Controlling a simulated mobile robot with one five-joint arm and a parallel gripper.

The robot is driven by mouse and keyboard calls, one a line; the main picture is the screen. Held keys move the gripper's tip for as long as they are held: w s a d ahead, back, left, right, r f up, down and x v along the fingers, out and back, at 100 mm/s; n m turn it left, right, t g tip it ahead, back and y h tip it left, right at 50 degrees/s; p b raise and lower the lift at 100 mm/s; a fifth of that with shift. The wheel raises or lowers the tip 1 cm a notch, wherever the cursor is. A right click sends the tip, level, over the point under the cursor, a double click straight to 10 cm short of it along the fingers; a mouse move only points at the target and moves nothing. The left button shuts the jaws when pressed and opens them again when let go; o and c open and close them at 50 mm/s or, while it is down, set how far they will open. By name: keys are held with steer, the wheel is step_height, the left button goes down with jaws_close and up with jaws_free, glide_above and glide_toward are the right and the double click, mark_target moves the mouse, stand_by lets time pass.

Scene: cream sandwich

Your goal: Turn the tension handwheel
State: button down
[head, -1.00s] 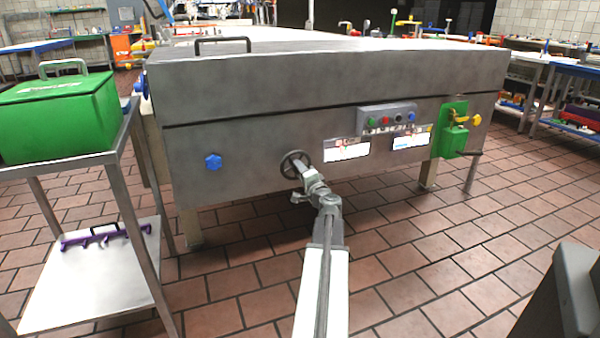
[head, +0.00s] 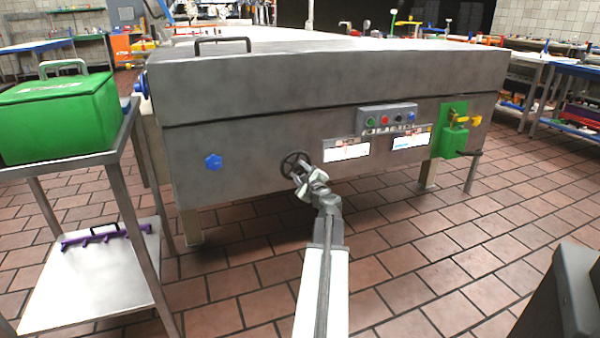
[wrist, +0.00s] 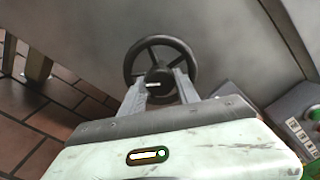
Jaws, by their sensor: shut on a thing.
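The tension handwheel (head: 296,154) is a small dark spoked wheel on the front face of the grey steel machine (head: 250,110). In the wrist view the handwheel (wrist: 160,41) shows its round rim, spokes and hub. My gripper (head: 299,172) is at the wheel, in front of its lower part. In the wrist view my gripper (wrist: 161,83) has one grey finger on each side of the hub, shut on the wheel's middle. The exact contact at the fingertips is partly hidden.
A blue star knob (head: 213,162) sits left of the wheel. A button panel (head: 387,117) and a green bracket (head: 451,130) with a yellow knob are to the right. A cart with a green box (head: 60,118) stands at left. The tiled floor in front is mostly clear.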

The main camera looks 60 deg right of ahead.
steer(key=shift+m, duration=0.8)
steer(key=c, duration=0.9)
jaws_free()
steer(key=v, duration=0.7)
steer(key=shift+s+a, duration=0.25)
steer(key=shift+s, duration=0.05)
